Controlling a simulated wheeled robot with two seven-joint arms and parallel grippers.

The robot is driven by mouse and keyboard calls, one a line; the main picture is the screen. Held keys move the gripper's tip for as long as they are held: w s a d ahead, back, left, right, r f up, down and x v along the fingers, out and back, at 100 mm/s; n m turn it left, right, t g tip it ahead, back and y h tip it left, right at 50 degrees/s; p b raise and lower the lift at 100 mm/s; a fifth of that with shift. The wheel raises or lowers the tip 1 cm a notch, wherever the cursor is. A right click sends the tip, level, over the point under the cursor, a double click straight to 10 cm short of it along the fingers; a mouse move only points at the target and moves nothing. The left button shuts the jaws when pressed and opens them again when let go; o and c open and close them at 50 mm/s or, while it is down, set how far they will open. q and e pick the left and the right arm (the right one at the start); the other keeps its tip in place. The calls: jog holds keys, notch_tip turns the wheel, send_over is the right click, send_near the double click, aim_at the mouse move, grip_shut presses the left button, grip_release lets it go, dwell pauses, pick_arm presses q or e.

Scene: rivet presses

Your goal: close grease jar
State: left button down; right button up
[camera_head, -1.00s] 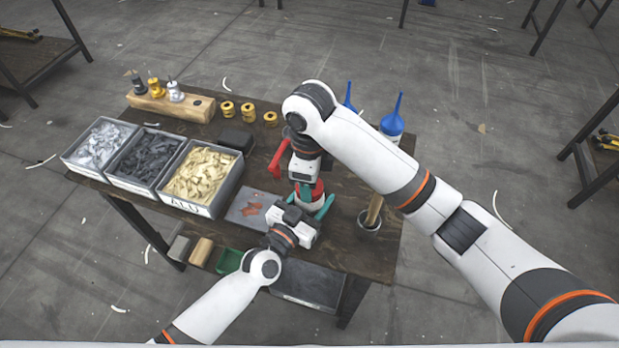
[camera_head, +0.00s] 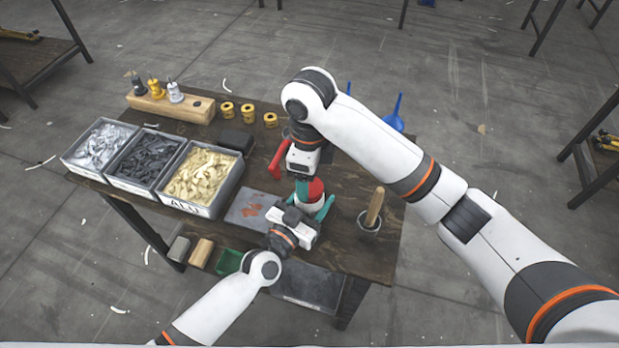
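The grease jar (camera_head: 309,205) is white with a red lid (camera_head: 316,188) at its top, on the front part of the bench. My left gripper (camera_head: 310,207) reaches in from the front, with its teal fingers on both sides of the jar's lower part; the jar stands between them. My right gripper (camera_head: 304,187) points down from above, with a teal finger beside the left side of the red lid. Its other finger is hidden, so its opening and any grip on the lid cannot be told. Whether the lid is fully seated is also unclear.
A red lever-like part (camera_head: 279,160) stands just left of my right gripper. A grey cup with a wooden handle (camera_head: 369,222) is at right. Bins of parts, including one with yellowish pieces (camera_head: 202,175), fill the left. A grey plate (camera_head: 246,211) lies left of the jar.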

jog(key=shift+r, duration=1)
jog(key=shift+c, duration=0.3)
